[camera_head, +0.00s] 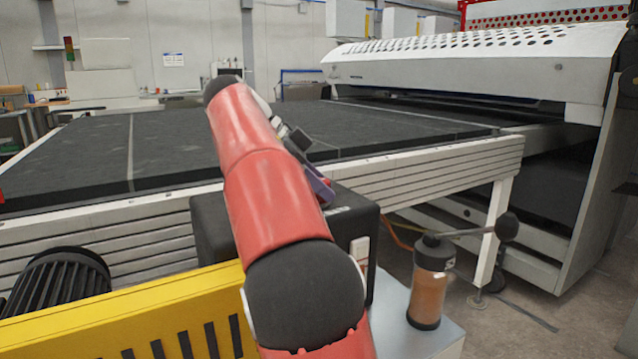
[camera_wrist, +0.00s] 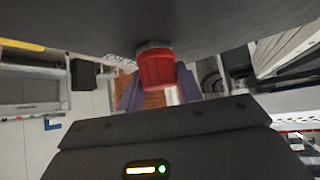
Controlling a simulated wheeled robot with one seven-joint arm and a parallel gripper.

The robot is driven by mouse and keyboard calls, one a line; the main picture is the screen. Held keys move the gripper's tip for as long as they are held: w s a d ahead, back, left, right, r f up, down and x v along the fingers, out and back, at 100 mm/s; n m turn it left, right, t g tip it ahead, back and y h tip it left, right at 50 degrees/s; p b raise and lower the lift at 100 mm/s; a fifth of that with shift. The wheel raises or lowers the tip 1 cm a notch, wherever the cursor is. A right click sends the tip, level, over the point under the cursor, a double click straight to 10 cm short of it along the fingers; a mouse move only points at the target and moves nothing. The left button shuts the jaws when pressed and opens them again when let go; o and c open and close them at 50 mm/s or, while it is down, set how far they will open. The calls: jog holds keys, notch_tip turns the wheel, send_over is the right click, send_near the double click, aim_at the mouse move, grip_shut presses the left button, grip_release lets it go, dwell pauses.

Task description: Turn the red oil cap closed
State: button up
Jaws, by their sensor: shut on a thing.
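The red oil cap (camera_wrist: 156,68) shows in the wrist view, with a grey hex collar behind it against a dark surface. My gripper (camera_wrist: 158,88) has its two purple fingers on either side of the cap and is shut on it. In the head view my gripper (camera_head: 319,187) is mostly hidden behind my red arm. A small red part of the cap (camera_head: 327,183) shows beside a purple finger, at the top of a black housing (camera_head: 354,224). How far the cap is turned cannot be told.
A brown cylinder with a black top and lever (camera_head: 428,285) stands right of the black housing. A yellow guard (camera_head: 130,325) and a ribbed black motor (camera_head: 60,280) are at lower left. The conveyor (camera_head: 90,160) lies behind, the white coater (camera_head: 470,62) at right.

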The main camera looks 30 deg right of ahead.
dwell(0.3)
jog(key=o, duration=1)
jog(key=shift+r, duration=0.1)
